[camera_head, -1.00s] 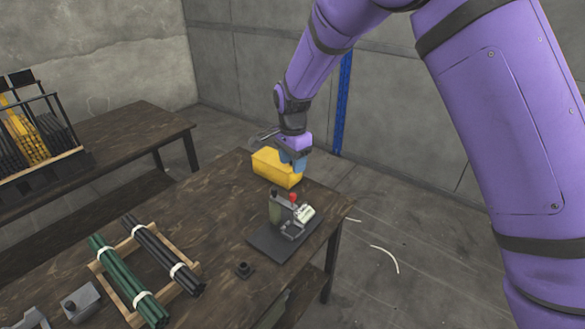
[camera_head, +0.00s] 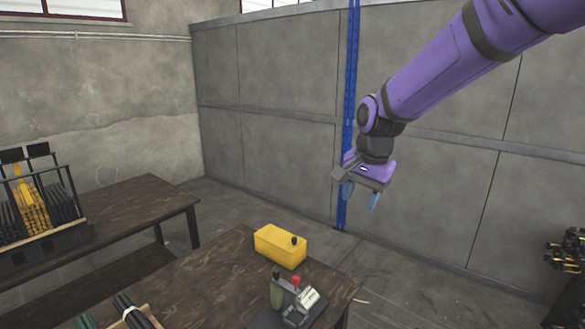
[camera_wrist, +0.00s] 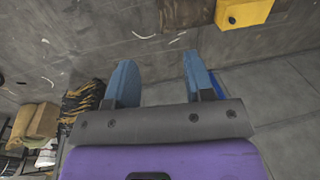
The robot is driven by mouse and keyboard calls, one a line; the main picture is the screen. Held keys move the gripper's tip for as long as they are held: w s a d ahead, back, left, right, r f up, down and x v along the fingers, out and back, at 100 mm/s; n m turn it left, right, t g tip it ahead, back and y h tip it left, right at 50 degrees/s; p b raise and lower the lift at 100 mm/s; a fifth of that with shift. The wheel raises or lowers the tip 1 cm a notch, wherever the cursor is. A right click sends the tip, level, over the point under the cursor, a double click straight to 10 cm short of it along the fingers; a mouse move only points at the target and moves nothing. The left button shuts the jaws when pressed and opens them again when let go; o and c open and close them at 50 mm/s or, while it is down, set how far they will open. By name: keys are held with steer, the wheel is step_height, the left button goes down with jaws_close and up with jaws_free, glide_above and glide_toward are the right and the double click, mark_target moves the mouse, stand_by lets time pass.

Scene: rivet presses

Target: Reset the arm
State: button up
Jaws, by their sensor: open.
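My gripper (camera_head: 360,196) hangs in the air from my purple arm, above and to the right of the wooden table, in front of the grey wall. Its two blue fingers are apart with nothing between them; in the wrist view the open gripper (camera_wrist: 160,82) also shows empty. It touches nothing.
A small press (camera_head: 293,301) with a red knob stands on the near table (camera_head: 190,285). A rack of rods (camera_head: 38,205) stands on the far left table (camera_head: 135,205). A blue post (camera_head: 351,90) runs up the wall behind the gripper. Dark shelving with yellow parts (camera_head: 568,270) is at the right.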

steer(key=s+d+r+n+t, duration=0.1)
steer(key=s+d+r+n, duration=0.1)
steer(key=s+d, duration=0.3)
steer(key=s+d+r+n+t, duration=0.1)
steer(key=s+d, duration=0.4)
steer(key=s, duration=0.8)
steer(key=s+d+r+n+t+h, duration=0.1)
steer(key=s+d+r+n, duration=0.3)
steer(key=s, duration=0.5)
steer(key=shift+s+d+r+t, duration=0.3)
steer(key=shift+d+r, duration=0.4)
steer(key=shift+d, duration=0.2)
